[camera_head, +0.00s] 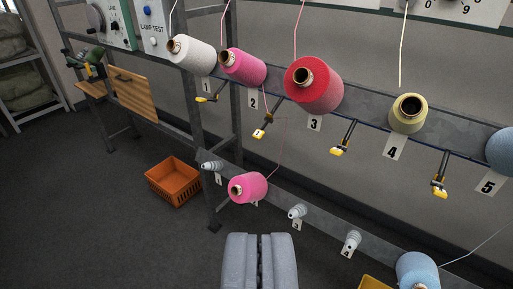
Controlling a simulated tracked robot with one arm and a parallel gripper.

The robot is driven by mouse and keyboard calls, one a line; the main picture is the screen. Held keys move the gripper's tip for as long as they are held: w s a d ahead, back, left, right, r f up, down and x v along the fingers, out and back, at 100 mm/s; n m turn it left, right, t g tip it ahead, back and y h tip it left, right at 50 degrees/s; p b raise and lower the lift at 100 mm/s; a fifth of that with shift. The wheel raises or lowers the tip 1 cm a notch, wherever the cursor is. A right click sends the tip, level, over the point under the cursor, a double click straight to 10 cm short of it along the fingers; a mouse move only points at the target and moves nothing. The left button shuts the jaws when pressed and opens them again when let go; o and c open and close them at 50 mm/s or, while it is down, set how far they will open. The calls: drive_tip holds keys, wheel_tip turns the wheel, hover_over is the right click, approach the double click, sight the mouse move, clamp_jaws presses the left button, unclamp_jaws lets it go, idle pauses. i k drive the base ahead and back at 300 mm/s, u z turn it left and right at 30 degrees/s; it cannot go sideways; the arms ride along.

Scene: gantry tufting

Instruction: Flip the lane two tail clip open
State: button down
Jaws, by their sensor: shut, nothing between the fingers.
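The lane two tail clip (261,130) hangs below the upper rail, under the pink cone (242,66) and the label 2 (253,98). It is a dark arm with a yellow end, angled down and to the left. Whether its jaw is open or shut is too small to tell. A thin pink thread runs near it, up from a lower pink cone (247,188). My gripper (260,240) is at the bottom middle, its two grey fingers together and empty. It appears below the clip in the picture and apart from it.
Similar yellow clips hang at lane one (204,99), lane three (341,149) and lane four (439,186). A red cone (313,86) sits right of lane two. Bare spindles (298,211) line the lower rail. An orange crate (174,183) stands on the floor at left.

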sight(258, 134)
drive_tip(key=z, duration=0.1)
drive_tip(key=i, duration=1)
drive_tip(key=u, duration=0.1)
